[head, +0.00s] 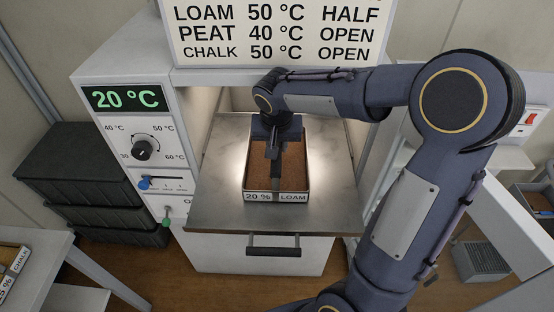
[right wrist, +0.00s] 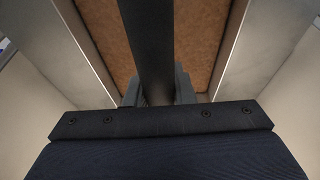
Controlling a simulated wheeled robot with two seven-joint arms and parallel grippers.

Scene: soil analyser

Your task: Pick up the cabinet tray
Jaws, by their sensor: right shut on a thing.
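The cabinet tray (head: 311,177) is a shallow tray of brown soil with a front label reading 20 % LOAM. It rests on the metal shelf (head: 215,207) pulled out of the white cabinet (head: 128,119). My right gripper (head: 277,180) reaches down over the tray and is shut on it, on a dark bar that runs along its middle. The bar (right wrist: 146,45) and the brown soil (right wrist: 203,40) also show in the right wrist view. The fingertips are mostly hidden. My left gripper is not in view.
The cabinet display reads 20 °C, above a knob (head: 142,149) and two small levers. A sign (head: 275,33) stands on top. A dark handle (head: 273,250) is on the shelf front. Stacked dark crates (head: 75,165) stand at left, and a table with a CHALK tray (head: 12,262) at lower left.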

